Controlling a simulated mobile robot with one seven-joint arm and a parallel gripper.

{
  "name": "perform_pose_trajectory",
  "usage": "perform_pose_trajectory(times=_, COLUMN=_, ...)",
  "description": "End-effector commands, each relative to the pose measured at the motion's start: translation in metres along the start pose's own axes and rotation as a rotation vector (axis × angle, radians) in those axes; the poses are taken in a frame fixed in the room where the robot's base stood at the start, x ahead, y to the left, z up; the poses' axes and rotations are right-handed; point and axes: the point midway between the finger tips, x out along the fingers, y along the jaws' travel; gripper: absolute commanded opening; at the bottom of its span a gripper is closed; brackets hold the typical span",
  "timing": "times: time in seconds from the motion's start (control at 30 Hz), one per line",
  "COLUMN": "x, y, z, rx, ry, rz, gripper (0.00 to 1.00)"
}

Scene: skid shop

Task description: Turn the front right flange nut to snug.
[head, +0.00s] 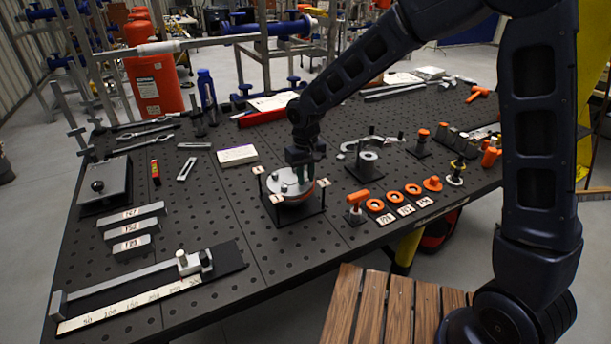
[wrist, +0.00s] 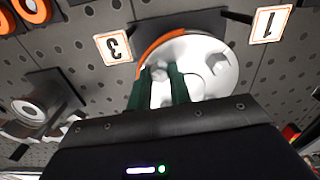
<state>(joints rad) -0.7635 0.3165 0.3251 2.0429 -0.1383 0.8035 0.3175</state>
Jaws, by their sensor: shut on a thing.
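The flange (head: 288,182) is a round pale metal disc with an orange edge, on a dark square base on the perforated bench. In the wrist view the flange (wrist: 208,83) fills the upper middle. My gripper (wrist: 160,77) points down onto it, its two dark green fingers shut on a hex flange nut (wrist: 159,74) at the disc's edge. A second nut (wrist: 215,62) stands clear of the fingers. In the head view my gripper (head: 303,172) is over the right part of the flange and hides some of it. How tight the nut is cannot be seen.
Numbered tags 3 (wrist: 115,46) and 1 (wrist: 267,24) stand at the base's corners. A clamp fixture (head: 366,165) is to the right, with several orange rings (head: 394,197) in front of it. The bench between has free room.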

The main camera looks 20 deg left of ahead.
Motion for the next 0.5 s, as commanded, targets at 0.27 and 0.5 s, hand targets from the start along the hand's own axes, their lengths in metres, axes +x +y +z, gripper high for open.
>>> perform_pose_trajectory(times=0.27, x=-0.0021, y=0.0, z=-0.0013, rx=0.057, ry=0.005, rz=0.0, gripper=0.0)
perform_pose_trajectory(times=0.5, x=-0.0022, y=0.0, z=-0.0014, rx=0.063, ry=0.005, rz=0.0, gripper=0.0)
